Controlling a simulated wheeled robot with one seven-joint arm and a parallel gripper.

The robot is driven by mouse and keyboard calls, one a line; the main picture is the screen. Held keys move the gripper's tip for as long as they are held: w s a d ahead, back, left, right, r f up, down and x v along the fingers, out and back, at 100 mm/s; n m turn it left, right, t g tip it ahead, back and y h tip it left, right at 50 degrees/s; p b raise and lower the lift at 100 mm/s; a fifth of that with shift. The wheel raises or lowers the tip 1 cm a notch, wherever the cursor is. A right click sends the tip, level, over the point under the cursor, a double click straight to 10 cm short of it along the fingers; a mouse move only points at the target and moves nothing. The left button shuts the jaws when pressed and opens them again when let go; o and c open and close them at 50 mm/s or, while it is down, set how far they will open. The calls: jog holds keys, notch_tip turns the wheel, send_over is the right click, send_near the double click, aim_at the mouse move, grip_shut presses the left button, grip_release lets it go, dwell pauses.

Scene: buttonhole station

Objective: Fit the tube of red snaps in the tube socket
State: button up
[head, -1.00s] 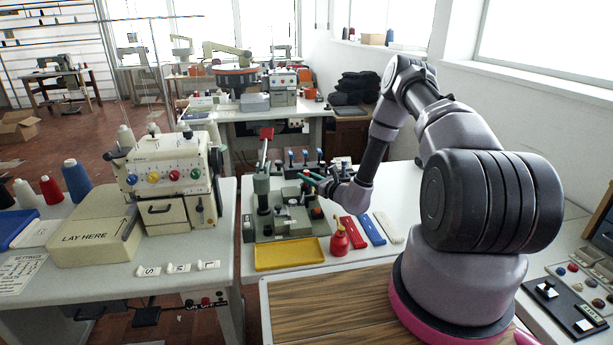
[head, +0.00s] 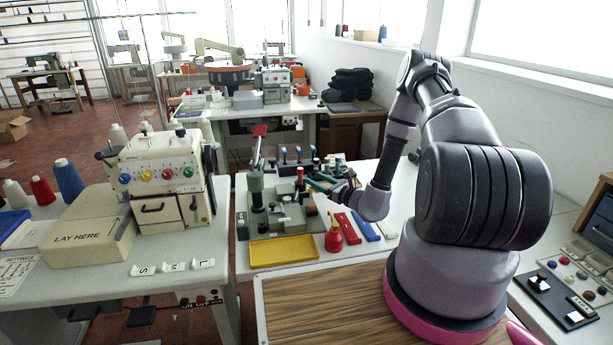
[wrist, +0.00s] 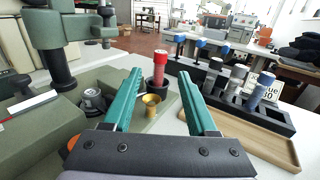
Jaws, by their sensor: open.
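The tube of red snaps (wrist: 161,60) stands upright with its lower end inside a dark round socket (wrist: 156,86) on the green press (wrist: 125,82). The tube's red upper part also shows in the head view (head: 300,174). My gripper (wrist: 159,76) is open, with its two green fingers apart. In the wrist view the tube appears between the fingertips and beyond them, with no visible contact. In the head view my gripper (head: 313,182) is just right of the tube. How deep the tube sits is hidden.
A brass funnel-shaped part (wrist: 151,102) stands in front of the socket. A black rack (wrist: 228,92) with grey and blue tubes is at the right, beside a wooden tray (wrist: 250,138). A yellow tray (head: 284,250) and red oiler (head: 334,238) sit nearer.

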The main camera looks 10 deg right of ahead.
jog(key=v, duration=0.3)
jog(key=shift+s+d, duration=0.1)
jog(key=shift+s, duration=0.05)
jog(key=s+a+r+n+g+y, duration=0.25)
jog(key=r+n+g, duration=0.2)
jog(key=r, duration=0.35)
jog(key=s+a+r+n+g+y, duration=0.25)
jog(key=a+r+n, duration=0.2)
jog(key=r, duration=0.25)
jog(key=s+a+r+n+g+y, duration=0.1)
jog(key=s+a+r+n+g, duration=0.15)
jog(key=r+n+g, duration=0.4)
jog(key=s+a+r+n+g+h, duration=0.2)
jog(key=s+r+n+h, duration=0.25)
jog(key=s+r, duration=0.5)
jog(key=s+d+r+n+t+h, duration=0.5)
jog(key=s+d+r+t+h, duration=0.2)
jog(key=s+d+r+h, duration=0.2)
jog(key=s+d+r, duration=0.2)
jog(key=s+r, duration=0.2)
jog(key=shift+t, duration=0.25)
